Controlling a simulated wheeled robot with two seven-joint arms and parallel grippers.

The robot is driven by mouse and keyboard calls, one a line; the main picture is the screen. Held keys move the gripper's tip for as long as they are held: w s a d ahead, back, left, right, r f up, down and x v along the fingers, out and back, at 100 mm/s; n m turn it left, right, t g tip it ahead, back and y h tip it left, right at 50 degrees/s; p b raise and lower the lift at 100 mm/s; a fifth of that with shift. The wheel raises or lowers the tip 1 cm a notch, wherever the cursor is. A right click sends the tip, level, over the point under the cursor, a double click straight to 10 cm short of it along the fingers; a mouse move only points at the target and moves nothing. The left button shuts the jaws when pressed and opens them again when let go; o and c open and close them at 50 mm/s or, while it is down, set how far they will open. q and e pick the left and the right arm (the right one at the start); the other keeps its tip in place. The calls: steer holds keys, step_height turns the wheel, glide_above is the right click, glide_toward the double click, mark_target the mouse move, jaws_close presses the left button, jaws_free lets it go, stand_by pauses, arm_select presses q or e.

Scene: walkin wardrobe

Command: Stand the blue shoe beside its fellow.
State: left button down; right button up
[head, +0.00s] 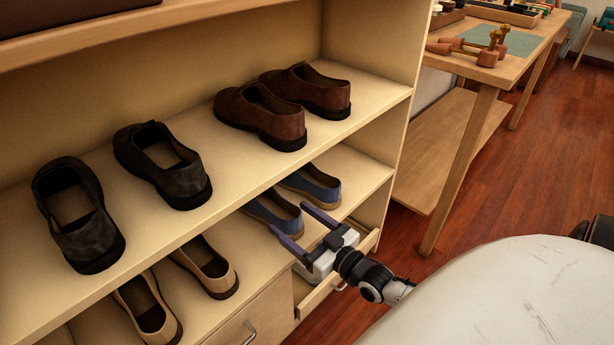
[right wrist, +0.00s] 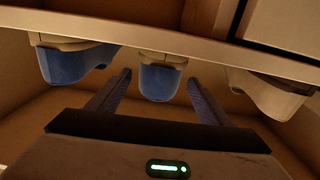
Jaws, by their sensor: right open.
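Two blue shoes with tan soles stand side by side, upright, on the lower shelf: the nearer one (head: 272,209) and its fellow (head: 314,184) to its right. A small gap shows between them. My right gripper (head: 288,217) is open, its fingers on either side of the nearer shoe's heel. The right wrist view, upside down, shows this shoe (right wrist: 160,80) between the open fingers (right wrist: 158,92), with no clear contact. The fellow (right wrist: 75,62) is at the left there, outside the fingers. My left gripper is not in view.
Tan shoes (head: 206,266) stand left of the blue pair. The upper shelf (head: 220,170), holding black shoes (head: 160,163) and brown shoes (head: 262,115), overhangs them. A drawer (head: 318,298) below my right gripper stands partly open. A wooden table (head: 480,75) is at the right.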

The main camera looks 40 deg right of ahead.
steer(key=s, duration=0.4)
steer(key=shift+s+d+p, duration=0.15)
steer(key=shift+s+p, duration=0.25)
